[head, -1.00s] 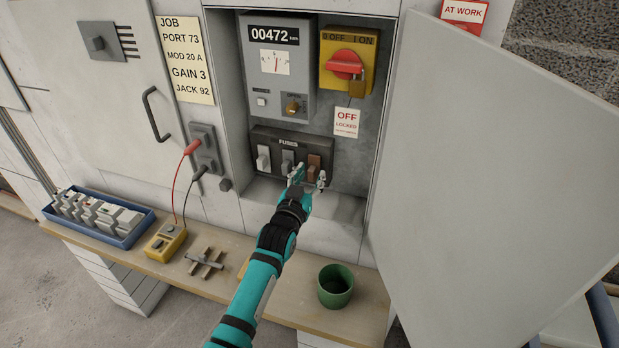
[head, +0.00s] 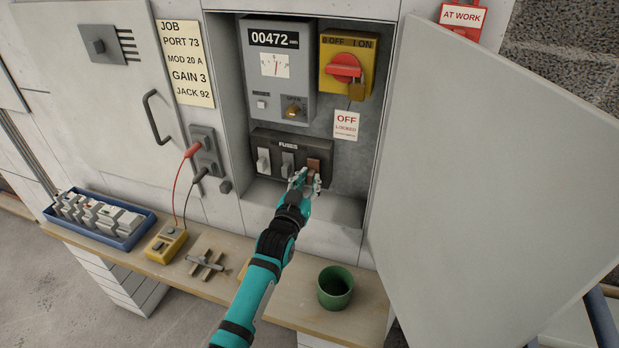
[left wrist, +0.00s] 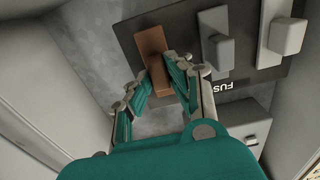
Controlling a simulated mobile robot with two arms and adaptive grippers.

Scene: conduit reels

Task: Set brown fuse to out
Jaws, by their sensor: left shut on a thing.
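The brown fuse (head: 314,166) sits at the right end of the fuse block (head: 262,138), inside the open cabinet. It also shows in the left wrist view (left wrist: 153,45), upper middle, lying against the dark block plate. My left gripper (head: 305,179) has its fingers on either side of the lower end of the brown fuse and is shut on it. In the left wrist view the fingertips (left wrist: 157,72) flank that end, hiding part of it. My right gripper is not in view.
The open cabinet door (head: 490,170) fills the right. A meter (head: 275,105) and a red rotary switch (head: 345,67) sit above the fuses. A green cup (head: 335,287), yellow tester (head: 165,244) and blue tray (head: 122,243) stand on the shelf below.

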